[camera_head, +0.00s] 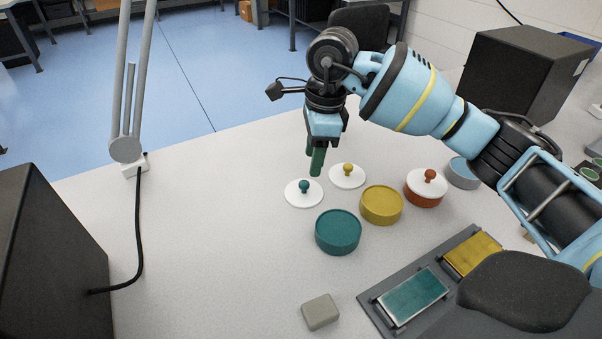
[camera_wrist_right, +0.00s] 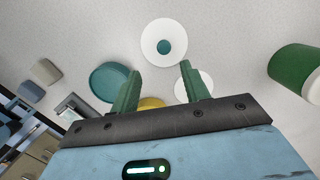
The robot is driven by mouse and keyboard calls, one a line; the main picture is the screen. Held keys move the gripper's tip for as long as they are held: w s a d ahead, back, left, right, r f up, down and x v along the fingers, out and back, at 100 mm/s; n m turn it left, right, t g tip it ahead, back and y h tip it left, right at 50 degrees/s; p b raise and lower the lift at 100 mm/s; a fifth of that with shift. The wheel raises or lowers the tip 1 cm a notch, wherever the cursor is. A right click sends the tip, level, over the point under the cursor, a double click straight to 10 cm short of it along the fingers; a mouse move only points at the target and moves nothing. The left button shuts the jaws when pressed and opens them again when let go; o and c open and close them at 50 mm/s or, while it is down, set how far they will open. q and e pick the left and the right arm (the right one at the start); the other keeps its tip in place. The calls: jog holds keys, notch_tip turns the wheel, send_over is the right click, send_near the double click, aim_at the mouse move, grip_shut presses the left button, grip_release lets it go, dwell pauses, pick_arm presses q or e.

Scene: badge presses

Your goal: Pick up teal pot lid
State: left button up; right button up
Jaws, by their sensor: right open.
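The teal pot lid is a white disc with a round teal knob (camera_head: 304,187), lying flat on the table in the head view. In the right wrist view the lid (camera_wrist_right: 150,38) is seen from above, just beyond the fingertips. My right gripper (camera_head: 315,162) points down above and slightly behind the lid, with its green fingers apart and nothing between them. In the wrist view the gripper (camera_wrist_right: 160,74) opens toward the knob without touching it. The open teal pot (camera_head: 338,234) stands in front of the lid. My left gripper is not in view.
A white lid with a yellow knob (camera_head: 347,171) lies right of the teal one. A yellow pot (camera_head: 381,206) and a lidded orange-red pot (camera_head: 423,198) stand further right. A grey block (camera_head: 320,312) and a dark tray (camera_head: 372,317) with coloured pads are nearer.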

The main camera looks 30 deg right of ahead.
aim_at(305, 183)
jog(key=shift+w+a+f+b, duration=0.15)
jog(key=shift+w+a+f, duration=0.05)
jog(key=shift+f, duration=1.05)
jog(key=shift+w+a+f+b, duration=0.15)
jog(key=shift+w+f, duration=0.1)
jog(key=shift+f, duration=0.95)
jog(key=shift+w+a+f+b, duration=0.1)
jog(key=shift+w+a+f, duration=0.1)
jog(key=shift+f, duration=1.05)
grip_shut()
